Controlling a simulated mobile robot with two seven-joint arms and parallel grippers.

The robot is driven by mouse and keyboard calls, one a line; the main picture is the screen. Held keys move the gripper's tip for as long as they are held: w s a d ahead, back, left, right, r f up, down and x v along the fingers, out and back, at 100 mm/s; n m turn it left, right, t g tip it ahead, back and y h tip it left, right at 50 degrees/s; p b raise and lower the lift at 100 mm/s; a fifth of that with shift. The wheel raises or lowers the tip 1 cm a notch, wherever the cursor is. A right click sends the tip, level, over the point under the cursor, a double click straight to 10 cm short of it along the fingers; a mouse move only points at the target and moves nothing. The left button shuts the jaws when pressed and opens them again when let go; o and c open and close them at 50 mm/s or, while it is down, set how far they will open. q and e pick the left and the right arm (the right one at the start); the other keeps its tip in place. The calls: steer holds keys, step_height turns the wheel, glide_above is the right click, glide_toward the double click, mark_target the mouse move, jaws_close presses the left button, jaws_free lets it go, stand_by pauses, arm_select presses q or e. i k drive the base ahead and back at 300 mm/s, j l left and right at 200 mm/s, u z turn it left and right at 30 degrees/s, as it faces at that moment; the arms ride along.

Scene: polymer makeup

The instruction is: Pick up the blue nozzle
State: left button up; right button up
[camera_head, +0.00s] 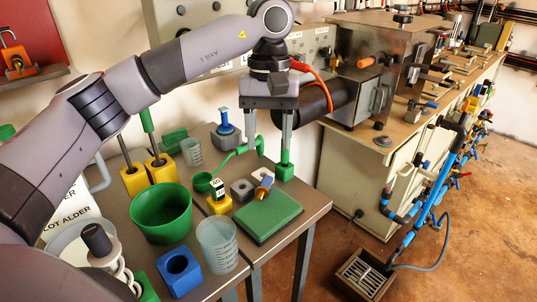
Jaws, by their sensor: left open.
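Two things could be the blue nozzle. A slim upright blue piece (224,120) stands in a grey-blue base behind and left of the gripper. A small tilted blue and orange piece (264,187) lies by a grey block, below the gripper and just behind the green mat. I cannot tell which is the nozzle. Neither is held. My right gripper is not in view.
A green pad (268,217) lies at the table's right edge. A green bowl (161,213), a clear beaker (218,245), a blue block with a hole (180,272), and yellow holders (134,181) crowd the left. A metal machine (376,70) stands on a bench at right.

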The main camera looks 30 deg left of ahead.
mark_target(263, 191)
steer(key=k+l, duration=0.65)
steer(key=k, duration=0.25)
